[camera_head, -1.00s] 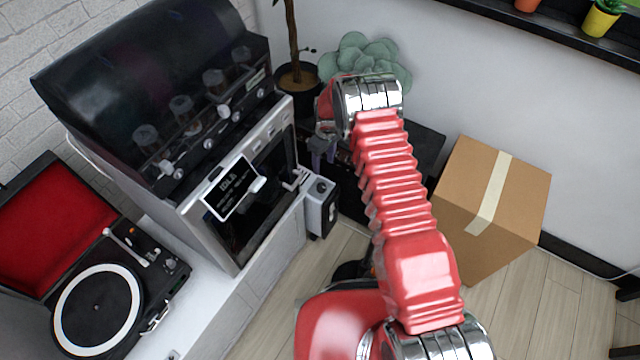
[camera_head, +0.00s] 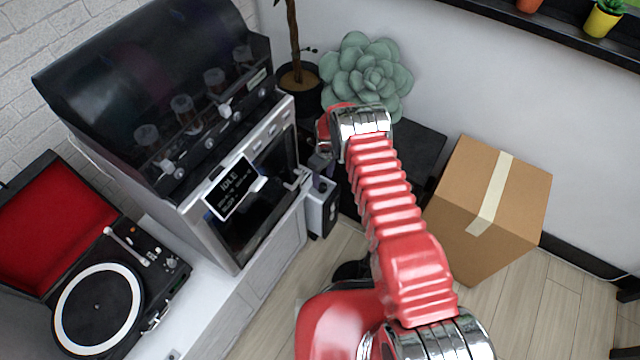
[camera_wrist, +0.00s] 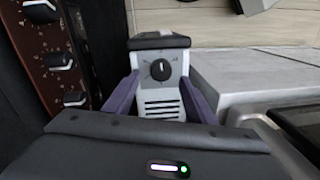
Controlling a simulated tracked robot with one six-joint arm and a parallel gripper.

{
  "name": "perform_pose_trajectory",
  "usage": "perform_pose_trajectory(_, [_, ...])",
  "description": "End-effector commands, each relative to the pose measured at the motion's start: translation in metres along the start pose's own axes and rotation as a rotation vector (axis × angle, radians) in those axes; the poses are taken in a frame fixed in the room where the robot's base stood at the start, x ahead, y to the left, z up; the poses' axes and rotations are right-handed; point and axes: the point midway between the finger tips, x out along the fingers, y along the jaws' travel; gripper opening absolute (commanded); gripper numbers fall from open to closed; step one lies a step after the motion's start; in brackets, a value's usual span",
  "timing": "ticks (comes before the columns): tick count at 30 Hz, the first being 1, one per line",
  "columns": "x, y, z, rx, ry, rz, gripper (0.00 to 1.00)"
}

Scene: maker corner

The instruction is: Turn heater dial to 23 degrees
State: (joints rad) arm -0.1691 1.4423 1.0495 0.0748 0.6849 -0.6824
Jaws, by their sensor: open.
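The heater (camera_head: 320,208) is a small white box with a dark top, beside the end of the white cabinet. In the wrist view the heater (camera_wrist: 160,105) shows its front, with a round black dial (camera_wrist: 160,70) above a slotted grille. The dial's white mark points about straight up; the scale is too small to read. My gripper (camera_wrist: 159,80) is open, its two purple fingers on either side of the heater front in the picture. The dial appears between them, with nothing gripped. I cannot tell the remaining distance.
A large machine with an IDLE screen (camera_head: 233,187) stands on the cabinet, left of the heater. A record player (camera_head: 100,300) is at the lower left. A cardboard box (camera_head: 500,205) stands right of my arm, and a succulent (camera_head: 368,75) behind it. A panel with several knobs (camera_wrist: 60,60) is at left in the wrist view.

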Motion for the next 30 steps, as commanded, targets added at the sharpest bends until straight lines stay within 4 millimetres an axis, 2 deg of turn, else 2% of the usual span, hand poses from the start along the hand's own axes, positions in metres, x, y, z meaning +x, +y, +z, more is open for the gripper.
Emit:
perform_pose_trajectory(6, [0.026,-0.001,0.000,0.000,-0.001,-0.001,0.50])
perform_pose_trajectory(12, [0.041,-0.001,0.000,0.000,-0.001,-0.001,0.50])
perform_pose_trajectory(24, [0.044,0.000,0.000,0.000,0.000,0.000,0.50])
perform_pose_trajectory(30, [0.044,0.000,0.000,0.000,0.000,0.000,0.36])
